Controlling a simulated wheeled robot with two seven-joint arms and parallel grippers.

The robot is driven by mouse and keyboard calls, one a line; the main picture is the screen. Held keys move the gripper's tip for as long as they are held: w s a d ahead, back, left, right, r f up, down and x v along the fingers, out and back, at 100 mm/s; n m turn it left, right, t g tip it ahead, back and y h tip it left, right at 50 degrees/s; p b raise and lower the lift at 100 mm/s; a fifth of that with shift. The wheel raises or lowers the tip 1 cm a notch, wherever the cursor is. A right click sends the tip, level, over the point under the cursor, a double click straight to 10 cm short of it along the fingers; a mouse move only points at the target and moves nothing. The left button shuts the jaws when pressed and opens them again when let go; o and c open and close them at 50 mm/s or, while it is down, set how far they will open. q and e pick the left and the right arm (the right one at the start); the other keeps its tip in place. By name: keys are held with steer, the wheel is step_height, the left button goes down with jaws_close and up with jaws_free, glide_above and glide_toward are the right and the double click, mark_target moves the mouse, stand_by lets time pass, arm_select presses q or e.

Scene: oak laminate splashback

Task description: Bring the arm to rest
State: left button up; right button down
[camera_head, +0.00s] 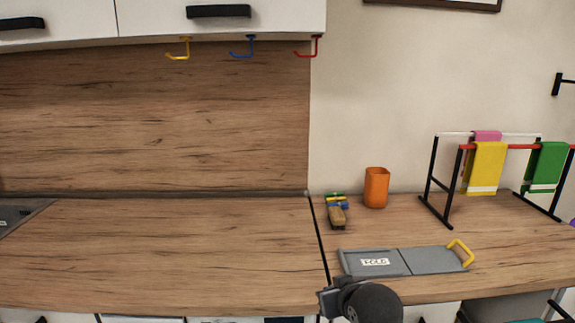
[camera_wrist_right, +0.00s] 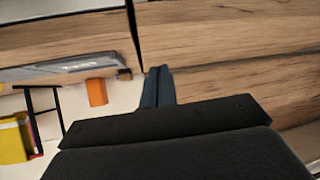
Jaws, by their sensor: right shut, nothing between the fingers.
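My right arm (camera_head: 370,303) rises at the bottom of the head view, right of centre, in front of the counter's front edge. In the right wrist view my right gripper (camera_wrist_right: 158,72) shows as two dark blue-grey fingers pressed together, with nothing between them. Its fingertips are over the wood worktop in that view and touch no object that I can see. My left gripper is in neither view.
A grey folding board (camera_head: 405,261) with a yellow handle lies on the right counter. Behind it are an orange cup (camera_head: 376,188), a small brush-like object (camera_head: 337,215) and a towel rack (camera_head: 432,180). Three hooks (camera_head: 242,52) hang above. The left worktop (camera_head: 160,250) is mostly clear.

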steer(key=s+d+f+m+g+h, duration=0.1)
steer(key=s+d+f+g, duration=0.1)
steer(key=s+f, duration=0.65)
steer(key=s+d+f+g, duration=0.25)
steer(key=s+f, duration=0.25)
steer(key=f, duration=0.6)
steer(key=s+f+g, duration=0.2)
steer(key=s+f, duration=0.3)
steer(key=s, duration=0.4)
steer(key=s+f+g+p, duration=0.1)
steer(key=s+f+g, duration=0.1)
steer(key=s+f, duration=0.4)
steer(key=s, duration=0.2)
steer(key=shift+s+a+f, duration=0.2)
steer(key=shift+s+a, duration=0.15)
steer(key=shift+s, duration=0.05)
